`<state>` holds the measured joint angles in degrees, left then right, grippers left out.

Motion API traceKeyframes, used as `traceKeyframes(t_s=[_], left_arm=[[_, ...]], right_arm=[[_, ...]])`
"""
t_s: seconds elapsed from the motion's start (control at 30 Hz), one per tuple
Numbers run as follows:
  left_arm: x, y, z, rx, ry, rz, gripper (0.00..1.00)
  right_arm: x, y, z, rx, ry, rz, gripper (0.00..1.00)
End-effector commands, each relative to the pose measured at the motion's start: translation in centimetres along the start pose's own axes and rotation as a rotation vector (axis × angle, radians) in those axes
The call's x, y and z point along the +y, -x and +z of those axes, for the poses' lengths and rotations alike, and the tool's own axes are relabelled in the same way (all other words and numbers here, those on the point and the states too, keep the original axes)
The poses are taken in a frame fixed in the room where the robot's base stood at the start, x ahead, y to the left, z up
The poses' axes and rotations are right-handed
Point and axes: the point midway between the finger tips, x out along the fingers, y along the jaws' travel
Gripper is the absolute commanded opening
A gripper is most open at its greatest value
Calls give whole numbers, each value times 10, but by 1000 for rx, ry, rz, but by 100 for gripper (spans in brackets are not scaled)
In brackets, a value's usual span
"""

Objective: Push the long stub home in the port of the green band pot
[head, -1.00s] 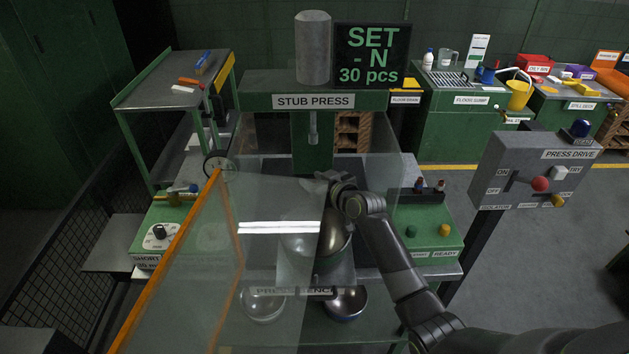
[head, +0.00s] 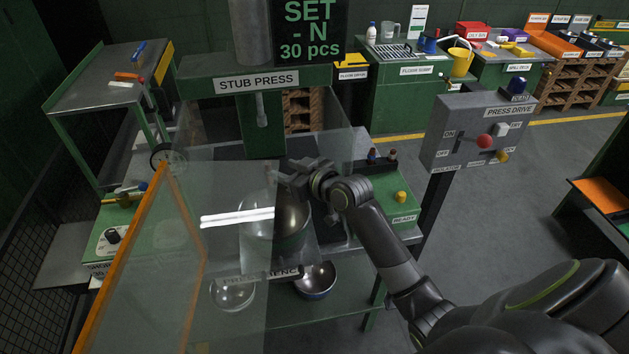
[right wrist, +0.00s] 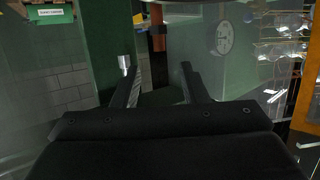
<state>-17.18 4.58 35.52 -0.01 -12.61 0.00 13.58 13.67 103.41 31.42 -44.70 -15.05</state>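A steel pot (head: 292,222) sits in the stub press, partly behind the clear guard and my right arm. No green band or port can be made out on it. The press ram (head: 262,110) hangs above it. My right gripper (head: 284,180) is just above the pot, beside its upper edge. In the right wrist view its two fingers (right wrist: 160,80) stand apart with nothing seen between them. Small stub-like pieces (head: 373,155) stand in a dark rack at the right; I cannot tell whether one is the long stub. My left gripper is out of view.
The clear guard with an orange edge (head: 125,260) stands across the left front. Two bowl-like pots (head: 232,295) (head: 316,282) lie on the lower shelf. The press drive box (head: 470,135) stands at the right on a post.

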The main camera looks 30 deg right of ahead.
Motion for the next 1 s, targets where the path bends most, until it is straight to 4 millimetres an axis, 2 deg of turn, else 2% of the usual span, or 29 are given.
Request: traceKeyframes(t_s=[0.3,0.5,0.7,1.0], left_arm=[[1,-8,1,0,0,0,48],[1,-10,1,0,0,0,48],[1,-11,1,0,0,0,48],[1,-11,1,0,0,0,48]], right_arm=[[1,56,1,0,4,1,39],[1,81,0,0,4,2,39],[0,91,-1,1,2,0,39],[0,91,-1,1,1,0,39]])
